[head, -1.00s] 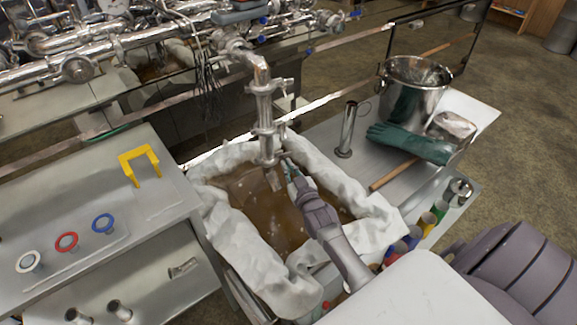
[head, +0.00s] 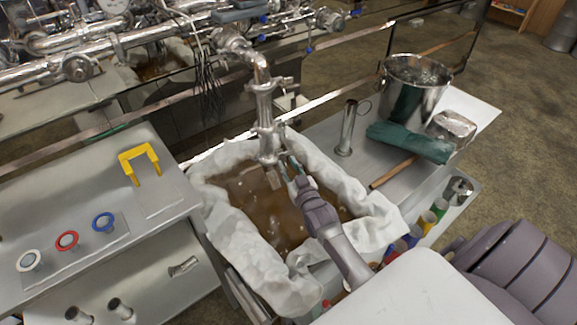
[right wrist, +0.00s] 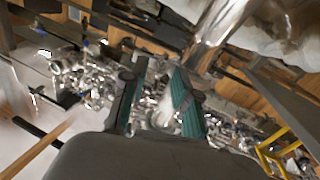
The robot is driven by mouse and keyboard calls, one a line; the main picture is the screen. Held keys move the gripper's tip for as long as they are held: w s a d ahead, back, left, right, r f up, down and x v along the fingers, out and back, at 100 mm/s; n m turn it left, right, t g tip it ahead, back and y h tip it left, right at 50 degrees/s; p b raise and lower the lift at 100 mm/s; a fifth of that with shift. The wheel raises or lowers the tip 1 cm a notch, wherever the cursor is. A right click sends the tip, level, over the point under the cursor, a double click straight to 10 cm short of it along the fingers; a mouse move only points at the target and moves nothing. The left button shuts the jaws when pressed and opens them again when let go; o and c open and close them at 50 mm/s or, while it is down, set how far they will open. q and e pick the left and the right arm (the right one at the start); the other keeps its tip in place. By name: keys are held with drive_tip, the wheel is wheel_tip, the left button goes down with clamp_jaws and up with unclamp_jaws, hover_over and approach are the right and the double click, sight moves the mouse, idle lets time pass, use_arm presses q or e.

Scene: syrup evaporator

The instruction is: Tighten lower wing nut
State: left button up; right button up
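A vertical steel pipe (head: 263,105) hangs down from the overhead pipework and is joined by clamps, with its outlet over a cloth-lined tub. The lower clamp (head: 268,130) sits near the pipe's bottom end. The lower wing nut is too small to make out, and my gripper partly covers that area. My right gripper (head: 290,163) is just right of the lower clamp, its fingertips close to the pipe; I cannot tell whether they touch. In the right wrist view its teal-padded fingers (right wrist: 157,78) stand apart, with only blurred shiny background between them. My left gripper is not in view.
The white-lined tub (head: 228,218) holds brown liquid under the pipe.

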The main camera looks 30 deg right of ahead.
drive_tip(key=s+a, duration=0.1)
drive_tip(key=s, duration=0.6)
drive_tip(key=shift+s+a, duration=0.2)
idle(0.6)
